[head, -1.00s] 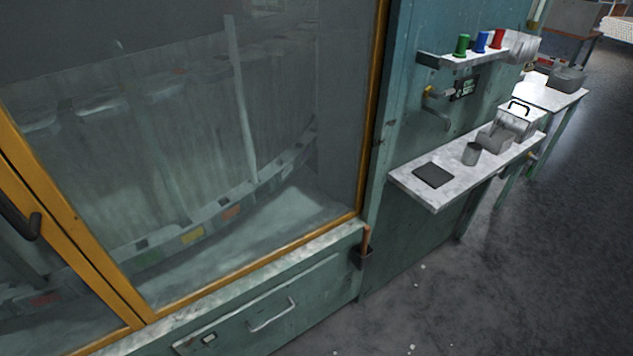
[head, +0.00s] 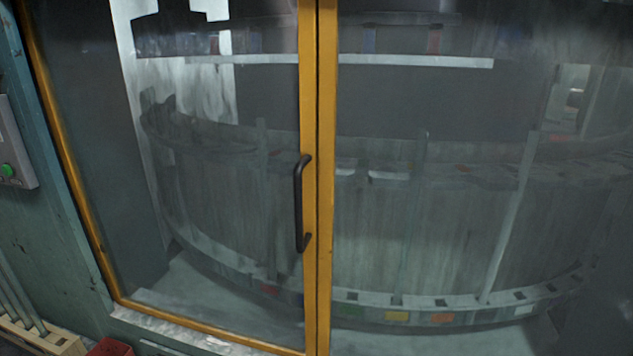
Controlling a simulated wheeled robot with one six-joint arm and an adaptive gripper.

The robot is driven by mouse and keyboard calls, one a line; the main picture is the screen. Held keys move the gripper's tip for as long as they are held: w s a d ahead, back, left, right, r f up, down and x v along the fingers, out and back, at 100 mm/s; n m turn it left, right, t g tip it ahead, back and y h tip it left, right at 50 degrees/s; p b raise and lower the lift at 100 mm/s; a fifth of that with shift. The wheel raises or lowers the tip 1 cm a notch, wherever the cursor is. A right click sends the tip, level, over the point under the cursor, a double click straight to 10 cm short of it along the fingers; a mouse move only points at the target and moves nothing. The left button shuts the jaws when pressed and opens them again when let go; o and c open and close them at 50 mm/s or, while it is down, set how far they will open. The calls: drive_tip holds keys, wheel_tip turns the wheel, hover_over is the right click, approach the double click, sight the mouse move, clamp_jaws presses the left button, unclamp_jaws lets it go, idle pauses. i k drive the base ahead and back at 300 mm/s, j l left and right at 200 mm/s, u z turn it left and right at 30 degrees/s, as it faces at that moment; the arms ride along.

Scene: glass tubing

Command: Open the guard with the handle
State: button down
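The guard is a pair of glazed panels in yellow frames, a left panel (head: 309,100) and a right panel (head: 326,200), meeting at the middle of the view. They look closed, with their upright frame edges side by side. The dark, upright bar handle (head: 298,203) is on the inner frame edge of the left panel. Behind the glass stands a large round machine with a curved lower rim carrying coloured patches. My gripper is not in view.
A grey control box (head: 15,150) with a green button is on the teal wall at the left. A wooden pallet or crate (head: 40,342) and a red bin (head: 110,348) stand at the lower left. Nothing stands in front of the handle in this view.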

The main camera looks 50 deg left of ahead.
sight(305, 174)
drive_tip(key=u, duration=1.9)
